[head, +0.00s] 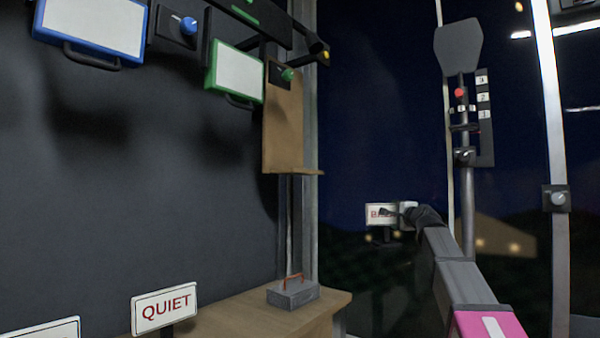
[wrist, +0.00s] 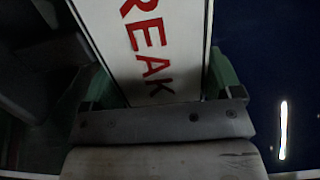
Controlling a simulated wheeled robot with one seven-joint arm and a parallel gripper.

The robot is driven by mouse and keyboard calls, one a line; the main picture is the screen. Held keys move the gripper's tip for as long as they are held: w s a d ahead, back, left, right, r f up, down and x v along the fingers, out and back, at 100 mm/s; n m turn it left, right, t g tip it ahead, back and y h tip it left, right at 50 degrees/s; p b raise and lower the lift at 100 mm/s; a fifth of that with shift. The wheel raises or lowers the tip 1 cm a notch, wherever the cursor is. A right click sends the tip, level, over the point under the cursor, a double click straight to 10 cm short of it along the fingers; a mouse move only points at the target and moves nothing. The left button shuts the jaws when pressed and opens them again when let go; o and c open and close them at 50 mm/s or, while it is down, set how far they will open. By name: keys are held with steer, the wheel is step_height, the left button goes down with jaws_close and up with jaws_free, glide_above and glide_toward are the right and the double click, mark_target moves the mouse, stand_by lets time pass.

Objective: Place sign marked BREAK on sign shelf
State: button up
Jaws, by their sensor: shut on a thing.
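The sign marked BREAK (head: 378,212) is white with red letters and is held out in the air in front of the dark window. Its face fills the upper middle of the wrist view (wrist: 150,40), where the letters REAK show. My gripper (head: 400,214) is shut on the sign, with a greenish finger on each side of it in the wrist view (wrist: 158,85). In the head view the gripper covers part of the lettering. I cannot tell which surface is the sign shelf; a wooden counter (head: 240,315) at lower left bears another sign.
A QUIET sign (head: 164,308) stands at the counter's front, with part of another white sign (head: 45,330) at the left corner. A grey block with a red handle (head: 293,291) sits near the counter's right end. A post with numbered switches (head: 483,100) stands behind my arm.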

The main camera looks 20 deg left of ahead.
steer(key=a+r+n+y, duration=0.1)
steer(key=r, duration=0.2)
steer(key=a+r+g+y, duration=0.1)
steer(key=a+r, duration=0.1)
steer(key=r, duration=0.1)
steer(key=s+a+r+n+g+y, duration=0.1)
steer(key=a+r, duration=0.1)
steer(key=r, duration=0.1)
steer(key=shift+r+n, duration=0.3)
steer(key=shift+r, duration=0.1)
steer(key=s+a+r+n+g+y, duration=0.25)
steer(key=s+r, duration=0.25)
steer(key=r, duration=0.3)
steer(key=s+a+r+n+g+y, duration=0.25)
steer(key=s+a+r+g, duration=0.2)
steer(key=r, duration=0.45)
steer(key=s+a+r+n+g+y, duration=0.25)
steer(key=s+r, duration=0.25)
steer(key=r, duration=0.3)
steer(key=shift+h, duration=0.25)
steer(key=x, duration=0.6)
steer(key=w+x, duration=0.1)
steer(key=x, duration=1.2)
steer(key=shift+w, duration=0.45)
steer(key=shift+s+d+f, duration=0.15)
steer(key=shift+f, duration=0.6)
step_height(320, 180, down, 5)
steer(key=shift+f, duration=0.45)
steer(key=o, duration=0.9)
steer(key=shift+c, duration=0.2)
